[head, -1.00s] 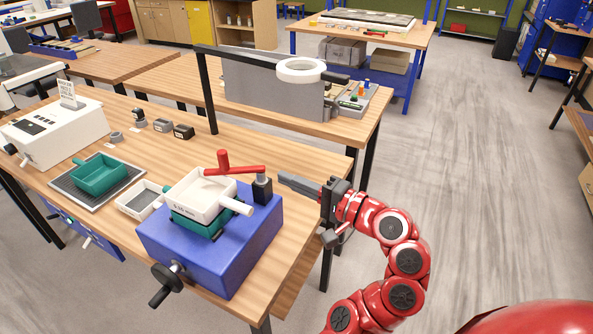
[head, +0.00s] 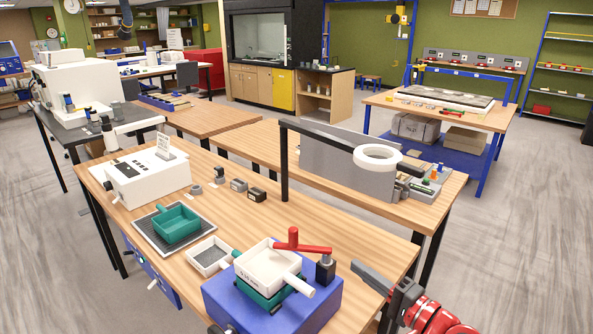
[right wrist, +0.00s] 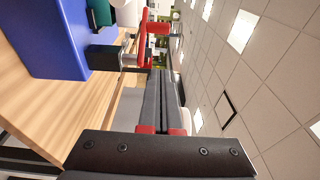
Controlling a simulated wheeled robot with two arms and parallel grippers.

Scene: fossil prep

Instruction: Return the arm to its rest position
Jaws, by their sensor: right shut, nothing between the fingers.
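My right arm (head: 437,318) is red and shows at the bottom right of the head view. Its dark gripper (head: 366,274) is at the right edge of the wooden table (head: 225,235), to the right of the blue sieve machine (head: 318,315). In the right wrist view the two long grey fingers of this gripper (right wrist: 164,85) lie together with nothing between them. The blue machine (right wrist: 60,35) shows at the upper left there, apart from the fingers. My left gripper is not in view.
The blue machine carries a white tray (head: 248,262), a teal tray below it and a red lever (head: 303,247). A teal tray (head: 172,225) lies on a mat beside a white box device (head: 150,185). A grey panel with a white ring (head: 377,158) stands behind. Floor at right (head: 510,240) is clear.

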